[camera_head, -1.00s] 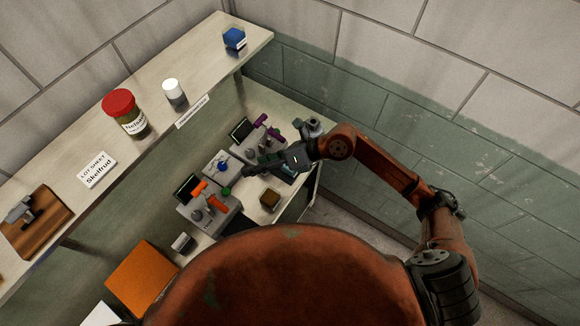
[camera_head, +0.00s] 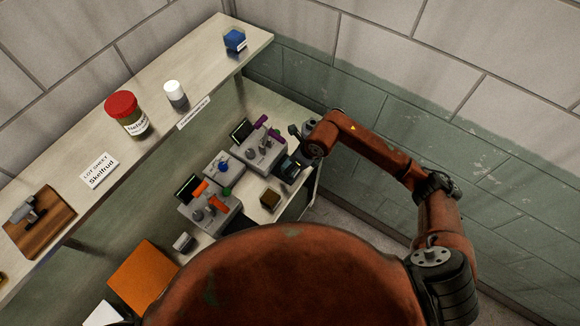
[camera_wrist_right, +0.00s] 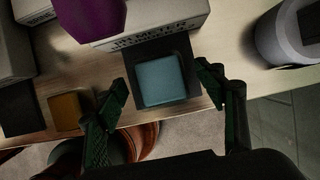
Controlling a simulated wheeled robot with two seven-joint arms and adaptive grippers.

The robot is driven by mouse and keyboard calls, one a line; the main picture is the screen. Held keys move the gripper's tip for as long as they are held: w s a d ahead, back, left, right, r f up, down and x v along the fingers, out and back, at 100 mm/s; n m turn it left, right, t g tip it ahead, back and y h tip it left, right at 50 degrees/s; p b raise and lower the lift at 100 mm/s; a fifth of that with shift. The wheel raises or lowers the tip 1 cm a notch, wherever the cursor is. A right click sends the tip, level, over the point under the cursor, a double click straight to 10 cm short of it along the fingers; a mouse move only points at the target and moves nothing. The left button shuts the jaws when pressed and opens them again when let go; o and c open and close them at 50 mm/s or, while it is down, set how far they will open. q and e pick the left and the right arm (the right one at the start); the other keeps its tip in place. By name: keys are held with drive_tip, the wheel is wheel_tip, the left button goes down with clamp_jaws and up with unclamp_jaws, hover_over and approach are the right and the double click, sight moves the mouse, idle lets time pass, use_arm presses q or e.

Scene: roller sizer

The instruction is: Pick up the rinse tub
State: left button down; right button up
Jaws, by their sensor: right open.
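Whether the fingers touch the tub cannot be told. In the head view the right gripper is over the bench's right end, and the tub (camera_head: 290,168) is partly hidden there. My left gripper is not in view.
A purple-handled grey device (camera_head: 263,145) stands beside the tub. An orange-handled device (camera_head: 208,208) and a small brown block (camera_head: 270,199) stand nearer. A grey cylinder (camera_wrist_right: 287,38) is right of the tub. A raised shelf (camera_head: 150,150) holds a red-lidded jar (camera_head: 126,112).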

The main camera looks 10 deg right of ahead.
drive_tip(key=shift+w+a+f, duration=0.1)
drive_tip(key=shift+w+f, duration=0.05)
drive_tip(key=shift+f, duration=0.45)
drive_tip(key=shift+c, duration=0.5)
drive_tip(key=c, duration=1.2)
drive_tip(key=shift+r, duration=0.15)
